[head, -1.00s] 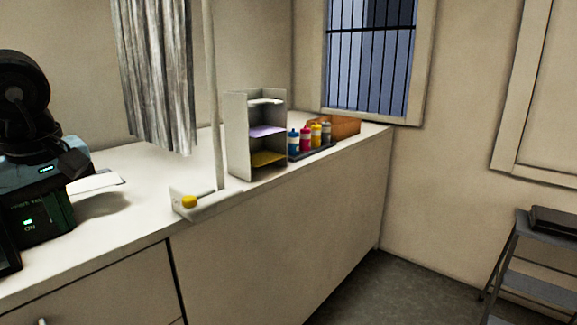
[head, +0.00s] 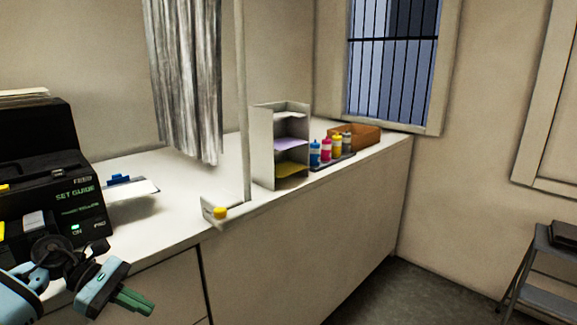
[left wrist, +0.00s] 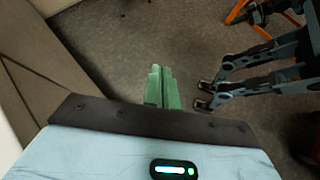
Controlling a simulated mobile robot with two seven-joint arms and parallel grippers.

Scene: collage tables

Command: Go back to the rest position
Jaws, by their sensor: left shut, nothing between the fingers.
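My left gripper (head: 134,301) is at the lower left of the head view, in front of the counter's front face. Its green fingers are together, with nothing between them. They also show shut in the left wrist view (left wrist: 160,88), pointing out over a grey floor. The fingers touch nothing that I can see. My right gripper is not in the head view, and I cannot make it out in the left wrist view.
A black machine (head: 60,190) stands on the white counter (head: 170,222) close behind my left arm. A shelf rack (head: 262,145), several bottles (head: 326,150) and a wooden box (head: 365,137) stand farther back. A step stool (head: 545,270) is at the right.

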